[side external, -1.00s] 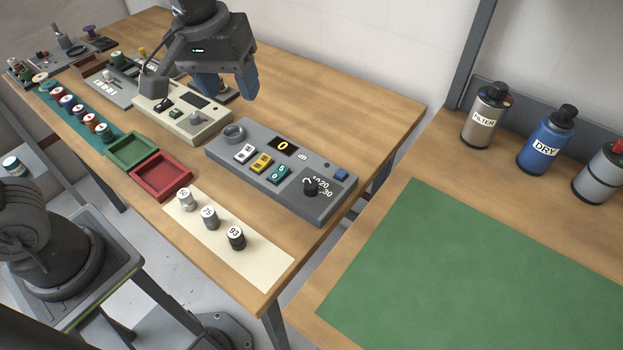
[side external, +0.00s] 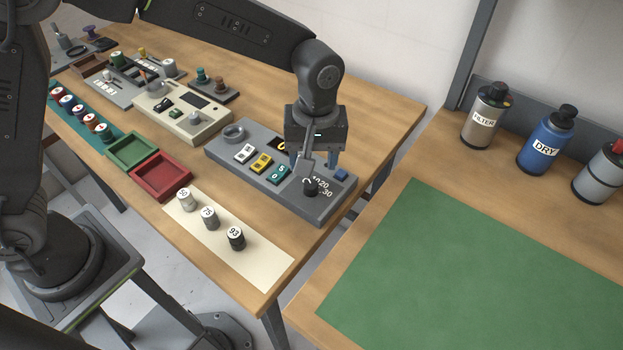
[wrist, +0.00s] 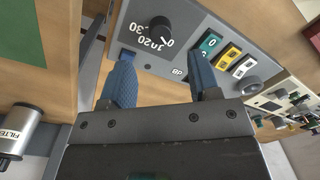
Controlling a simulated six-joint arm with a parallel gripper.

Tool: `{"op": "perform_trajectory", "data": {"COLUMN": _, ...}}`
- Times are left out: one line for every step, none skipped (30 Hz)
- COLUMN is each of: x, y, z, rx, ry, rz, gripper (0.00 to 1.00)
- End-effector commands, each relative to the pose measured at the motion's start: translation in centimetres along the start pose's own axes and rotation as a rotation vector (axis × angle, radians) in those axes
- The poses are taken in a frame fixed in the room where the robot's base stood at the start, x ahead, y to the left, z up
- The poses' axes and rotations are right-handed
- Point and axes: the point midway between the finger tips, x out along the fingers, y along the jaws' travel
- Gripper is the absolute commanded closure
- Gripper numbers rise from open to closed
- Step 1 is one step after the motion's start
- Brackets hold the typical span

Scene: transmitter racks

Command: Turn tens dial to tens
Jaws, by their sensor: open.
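The tens dial is a black round knob (side external: 310,186) at the right end of the grey panel (side external: 222,152), with printed numbers 10, 20 and 30 around it. In the wrist view the dial (wrist: 160,29) lies beyond the fingertips, with its pointer towards the 0. My gripper (side external: 316,162) is above the panel's right end, close behind the dial, pointing down. In the wrist view my gripper (wrist: 160,72) shows two blue fingers apart with nothing between them. The black display on the panel is partly hidden by my gripper.
White, yellow and teal switches (side external: 262,163) sit left of the dial, and a blue button (side external: 341,174) right of it. Numbered cylinders (side external: 209,217) stand on a cream mat in front. A red tray (side external: 161,178) is left. The green mat (side external: 480,270) is clear.

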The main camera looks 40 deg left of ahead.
Motion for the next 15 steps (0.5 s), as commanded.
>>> {"op": "perform_trajectory", "data": {"x": 1.2, "y": -0.1, "z": 0.0, "rx": 0.000, "ry": -0.002, "rz": -0.005, "gripper": 0.44}}
{"op": "perform_trajectory", "data": {"x": 1.8, "y": -0.1, "z": 0.0, "rx": 0.000, "ry": -0.002, "rz": -0.004, "gripper": 0.44}}
{"op": "perform_trajectory", "data": {"x": 2.5, "y": -0.1, "z": 0.0, "rx": 0.000, "ry": -0.002, "rz": -0.004, "gripper": 0.44}}
{"op": "perform_trajectory", "data": {"x": 3.1, "y": -0.1, "z": 0.0, "rx": 0.000, "ry": -0.002, "rz": -0.004, "gripper": 0.44}}
{"op": "perform_trajectory", "data": {"x": 3.6, "y": -0.1, "z": 0.0, "rx": 0.000, "ry": -0.002, "rz": -0.004, "gripper": 0.44}}
{"op": "perform_trajectory", "data": {"x": 4.1, "y": -0.1, "z": 0.0, "rx": 0.000, "ry": -0.001, "rz": -0.002, "gripper": 0.44}}
{"op": "perform_trajectory", "data": {"x": 4.6, "y": -0.1, "z": 0.0, "rx": 0.000, "ry": -0.001, "rz": -0.002, "gripper": 0.44}}
{"op": "perform_trajectory", "data": {"x": 5.0, "y": 0.0, "z": 0.0, "rx": 0.000, "ry": -0.001, "rz": -0.002, "gripper": 0.44}}
{"op": "perform_trajectory", "data": {"x": 5.4, "y": -0.1, "z": 0.0, "rx": 0.000, "ry": -0.001, "rz": -0.002, "gripper": 0.44}}
{"op": "perform_trajectory", "data": {"x": 5.7, "y": -0.1, "z": 0.0, "rx": 0.000, "ry": -0.001, "rz": -0.002, "gripper": 0.44}}
{"op": "perform_trajectory", "data": {"x": 5.9, "y": 0.0, "z": 0.0, "rx": 0.000, "ry": -0.001, "rz": -0.001, "gripper": 0.44}}
{"op": "perform_trajectory", "data": {"x": 6.2, "y": 0.0, "z": 0.0, "rx": 0.000, "ry": 0.000, "rz": 0.000, "gripper": 0.44}}
{"op": "perform_trajectory", "data": {"x": 6.3, "y": 0.0, "z": 0.0, "rx": 0.000, "ry": -0.001, "rz": -0.001, "gripper": 0.44}}
{"op": "perform_trajectory", "data": {"x": 6.5, "y": -0.1, "z": 0.0, "rx": 0.000, "ry": -0.001, "rz": -0.001, "gripper": 0.44}}
{"op": "perform_trajectory", "data": {"x": 6.6, "y": -0.1, "z": 0.0, "rx": 0.000, "ry": -0.001, "rz": 0.000, "gripper": 0.44}}
